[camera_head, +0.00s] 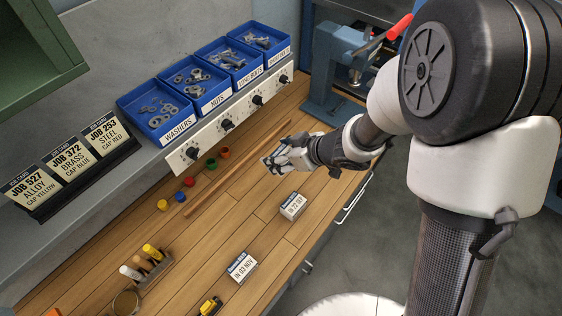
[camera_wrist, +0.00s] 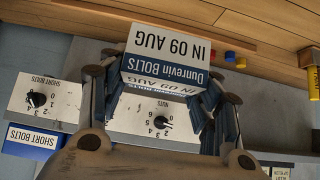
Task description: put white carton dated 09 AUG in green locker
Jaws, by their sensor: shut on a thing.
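My gripper (camera_head: 287,158) is over the wooden worktop, in front of the knob panel. In the wrist view my gripper (camera_wrist: 163,72) is shut on a white carton (camera_wrist: 168,42) with a blue band. The carton's faces read "IN 09 AUG" and "Dunrevin BOLTS". In the head view the held carton is mostly hidden by the fingers. The green locker (camera_head: 40,88) is at the upper left, cut off by the frame edge, with an open front showing a dark inside.
Two similar cartons stand on the worktop, one dated 22 SEP (camera_head: 293,205) and one 03 NOV (camera_head: 240,268). Blue hardware bins (camera_head: 160,110) line the shelf above the knob panel (camera_head: 228,124). Job cards (camera_head: 65,165), coloured caps (camera_head: 181,196) and a tool holder (camera_head: 147,268) are at left.

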